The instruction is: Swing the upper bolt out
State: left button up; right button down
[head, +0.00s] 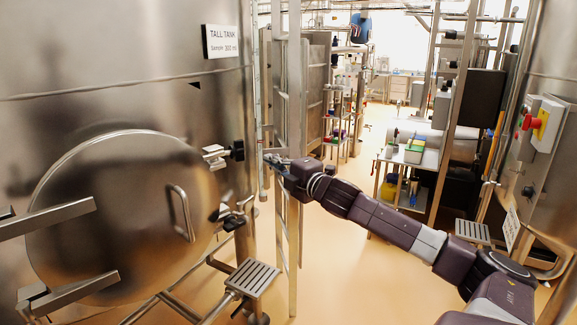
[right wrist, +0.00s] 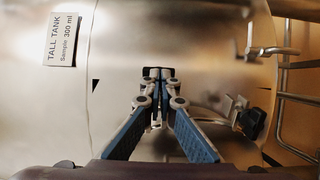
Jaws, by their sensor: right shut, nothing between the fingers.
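The upper bolt (head: 232,151), with a black knob and a metal bracket, sits at the upper right rim of the round hatch door (head: 110,215) on the tall tank. It appears to lie against the rim. My left gripper is out of view.
A lower bolt (head: 233,222) sits on the door's right rim, below the upper one. The door has a bar handle (head: 181,212). A metal step (head: 253,278) stands below right, and an upright post (head: 293,240) is close to my right arm.

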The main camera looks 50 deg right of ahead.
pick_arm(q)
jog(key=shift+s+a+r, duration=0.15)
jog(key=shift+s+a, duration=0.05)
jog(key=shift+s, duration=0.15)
pick_arm(e)
jog(key=s+d, duration=0.1)
jog(key=s, duration=0.1)
jog(key=s+d, duration=0.1)
jog(key=shift+s+d+f, duration=0.1)
jog(key=shift+s+f, duration=0.05)
jog(key=shift+s, duration=0.25)
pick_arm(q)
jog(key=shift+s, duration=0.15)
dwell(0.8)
